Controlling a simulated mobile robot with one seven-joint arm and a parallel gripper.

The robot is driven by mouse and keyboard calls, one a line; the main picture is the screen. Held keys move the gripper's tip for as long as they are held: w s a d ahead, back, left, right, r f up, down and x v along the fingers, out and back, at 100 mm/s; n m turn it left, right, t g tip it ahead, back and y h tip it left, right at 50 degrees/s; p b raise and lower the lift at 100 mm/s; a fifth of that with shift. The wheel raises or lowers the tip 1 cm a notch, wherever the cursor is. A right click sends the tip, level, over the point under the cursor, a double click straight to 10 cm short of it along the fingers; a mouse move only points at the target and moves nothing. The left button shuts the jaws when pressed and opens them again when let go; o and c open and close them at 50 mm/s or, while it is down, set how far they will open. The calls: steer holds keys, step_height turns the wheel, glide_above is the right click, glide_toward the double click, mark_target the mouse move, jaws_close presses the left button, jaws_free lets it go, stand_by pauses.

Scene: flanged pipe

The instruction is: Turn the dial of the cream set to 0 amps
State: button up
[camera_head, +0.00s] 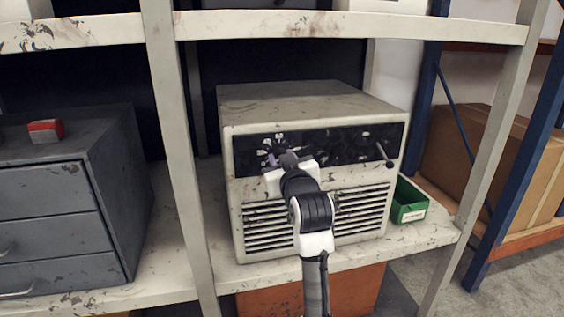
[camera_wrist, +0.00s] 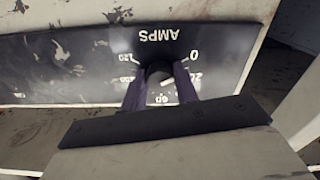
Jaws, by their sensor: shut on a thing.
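The cream set (camera_head: 300,105) is a worn box on the shelf, with a black front panel above a louvred grille. Its dial (camera_wrist: 158,70) is a dark knob under the word AMPS, which reads upside down in the wrist view. Numbers including 0, 20, 60 and 120 stand around it. A short white mark shows at the knob, on the side between 20 and 60; the fingers hide part of the scale. My gripper (camera_wrist: 160,86) is shut on the dial, one finger on each side. In the head view my gripper (camera_head: 274,160) covers the dial at the panel's left.
A lever (camera_head: 384,156) sticks out at the panel's right end. A green bin (camera_head: 409,202) stands right of the set. A grey drawer cabinet (camera_head: 55,200) with a red object (camera_head: 45,131) is left. A shelf post (camera_head: 178,150) and upper shelf (camera_head: 350,27) frame the space.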

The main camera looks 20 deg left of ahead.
steer(key=shift+n, duration=0.5)
steer(key=o, duration=1)
steer(key=b+v, duration=0.2)
steer(key=v, duration=1.2)
steer(key=shift+b, duration=0.35)
steer(key=shift+a, duration=0.1)
